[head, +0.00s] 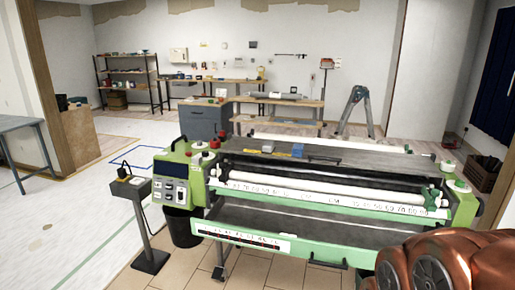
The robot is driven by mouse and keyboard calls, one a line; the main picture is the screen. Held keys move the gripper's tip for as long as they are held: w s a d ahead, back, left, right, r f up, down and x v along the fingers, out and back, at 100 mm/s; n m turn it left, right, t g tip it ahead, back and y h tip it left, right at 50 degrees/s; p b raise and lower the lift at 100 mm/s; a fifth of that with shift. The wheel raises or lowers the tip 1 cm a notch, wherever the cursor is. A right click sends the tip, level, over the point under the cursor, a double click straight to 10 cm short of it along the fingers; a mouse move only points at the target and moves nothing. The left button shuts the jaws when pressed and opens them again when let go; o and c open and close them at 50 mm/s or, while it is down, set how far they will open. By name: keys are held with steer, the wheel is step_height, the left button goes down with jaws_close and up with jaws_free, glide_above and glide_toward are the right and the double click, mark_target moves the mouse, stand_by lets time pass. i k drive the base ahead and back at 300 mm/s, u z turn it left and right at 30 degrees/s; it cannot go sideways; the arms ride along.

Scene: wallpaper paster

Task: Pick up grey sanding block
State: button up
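I cannot clearly make out a grey sanding block. Several small items lie on the dark top board (355,157) of the green wallpaper pasting machine (205,222). My gripper is not in view; only copper-coloured parts of my own arm show at the lower right, in front of the machine's right end.
A grey box on a post (130,188) stands left of the machine, with a dark bin (183,228) beside the machine. Behind are a grey cabinet (203,122), workbenches, a shelf (127,77) and a stepladder (357,108). The pale floor at left is mostly clear.

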mark_target(268, 147)
steer(key=u, duration=0.8)
steer(key=i, duration=1)
steer(key=u, duration=0.95)
steer(key=i, duration=1.55)
steer(key=z, duration=0.85)
steer(key=i, duration=0.95)
steer(key=z, duration=1.05)
steer(key=i, duration=0.25)
steer(key=z, duration=0.2)
